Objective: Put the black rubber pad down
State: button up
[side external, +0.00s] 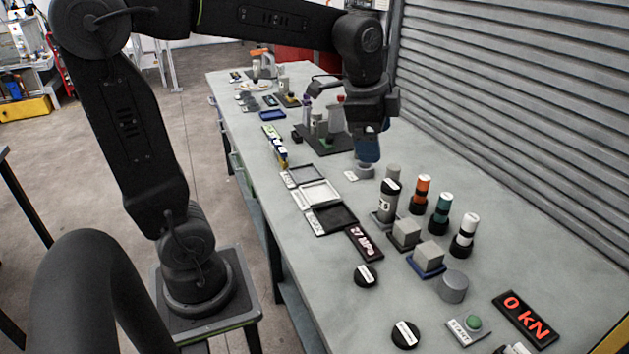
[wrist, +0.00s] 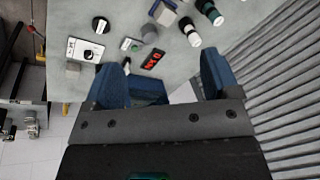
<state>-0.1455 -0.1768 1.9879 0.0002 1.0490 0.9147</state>
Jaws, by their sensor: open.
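The nearer disc also shows in the wrist view (wrist: 100,25). My gripper (side external: 367,153) points down farther back along the bench, above a small grey round piece (side external: 365,171); I cannot tell whether they touch. In the wrist view its blue fingers (wrist: 165,84) are wide apart, with no pad visible between them.
Grey blocks (side external: 428,257), labelled bottles (side external: 465,235) and a grey cylinder (side external: 453,286) stand to the right. Shallow trays (side external: 333,218) line the left edge. A dark stand (side external: 322,140) with items is behind my gripper. A ribbed shutter (side external: 520,130) borders the bench.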

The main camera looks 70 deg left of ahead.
jog(key=s+d+f+n+t, duration=0.1)
jog(key=s+d+n, duration=0.1)
jog(key=s+n, duration=0.2)
jog(key=s+d+f+n+t, duration=0.1)
jog(key=s+d+f+n, duration=0.1)
jog(key=s, duration=0.7)
jog(key=shift+s+d+f+n+h, duration=0.2)
jog(key=shift+s+d+n+h, duration=0.25)
jog(key=shift+n, duration=0.95)
jog(key=shift+w, duration=0.1)
